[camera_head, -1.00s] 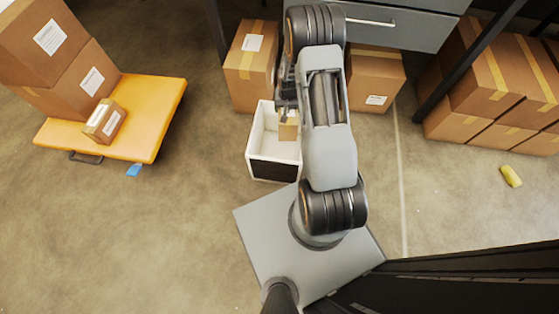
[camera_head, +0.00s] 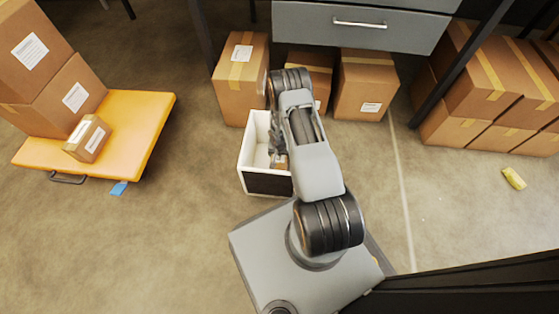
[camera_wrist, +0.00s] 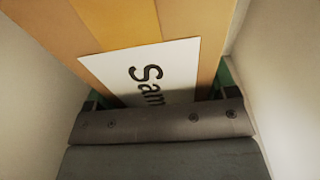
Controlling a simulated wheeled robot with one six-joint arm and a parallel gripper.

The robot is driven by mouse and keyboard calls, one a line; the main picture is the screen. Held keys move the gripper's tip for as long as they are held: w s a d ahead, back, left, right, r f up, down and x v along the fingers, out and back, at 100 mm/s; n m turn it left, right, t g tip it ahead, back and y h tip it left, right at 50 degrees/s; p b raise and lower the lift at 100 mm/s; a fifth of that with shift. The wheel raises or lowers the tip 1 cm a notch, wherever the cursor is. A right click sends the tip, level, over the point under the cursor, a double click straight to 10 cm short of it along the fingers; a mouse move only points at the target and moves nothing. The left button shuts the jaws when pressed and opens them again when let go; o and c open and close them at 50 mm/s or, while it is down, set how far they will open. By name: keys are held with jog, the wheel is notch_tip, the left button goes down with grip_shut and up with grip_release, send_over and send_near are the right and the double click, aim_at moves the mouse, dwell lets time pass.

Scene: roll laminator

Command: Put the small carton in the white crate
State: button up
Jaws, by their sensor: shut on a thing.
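My gripper (camera_head: 275,152) reaches down inside the white crate (camera_head: 247,150) and is shut on a small brown carton (camera_head: 281,163). In the head view, my arm hides most of that carton. In the wrist view, the carton (camera_wrist: 195,22) fills the space between my fingers and shows a tan tape strip and a white label reading "Sam". Pale crate walls (camera_wrist: 285,75) stand close on both sides of it. I cannot tell whether the carton touches the crate floor.
An orange cart (camera_head: 130,150) at left carries larger boxes (camera_head: 30,45) and another small labelled carton (camera_head: 87,138). Brown boxes (camera_head: 366,85) stand behind the crate under a grey drawer (camera_head: 360,30). More boxes (camera_head: 490,85) are stacked right. A yellow object (camera_head: 514,178) lies on open floor.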

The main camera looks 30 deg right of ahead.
jog(key=shift+f+b, duration=0.85)
jog(key=shift+f, duration=1.1)
jog(key=shift+f+b, duration=0.25)
jog(key=shift+b, duration=0.05)
jog(key=o, duration=1.3)
jog(key=shift+r, duration=0.1)
jog(key=shift+r, duration=0.1)
